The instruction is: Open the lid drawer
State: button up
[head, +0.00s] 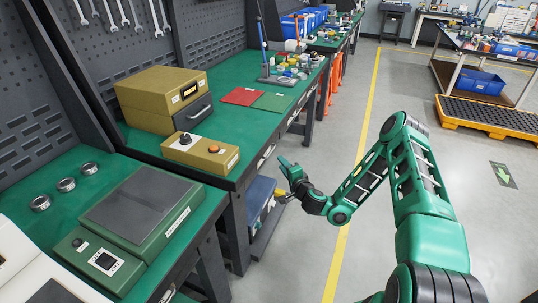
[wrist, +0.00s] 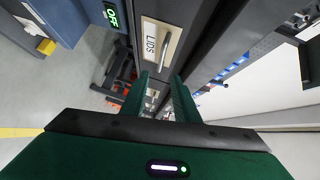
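The lid drawer (wrist: 148,40) shows in the wrist view as a dark front with a tan label reading "LIDS" and a slim metal handle (wrist: 166,45). The front looks shut. My gripper (wrist: 160,84) is open, with its two green fingers apart and nothing held between them. The fingertips point toward the drawer front, just below the label and handle in the picture, and do not grip the handle. In the head view my gripper (head: 288,169) is beside the front edge of the green-topped bench (head: 228,140); the label cannot be read there.
A blue box (head: 260,197) sits low under the bench near my gripper. The floor aisle to the right, along the yellow line (head: 366,125), is clear.

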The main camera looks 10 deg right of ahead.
jog(key=w+a+f, duration=0.1)
jog(key=w+a, duration=0.1)
jog(key=w, duration=0.8)
jog(key=shift+w+f, duration=0.25)
jog(key=shift+f, duration=0.05)
grip_shut()
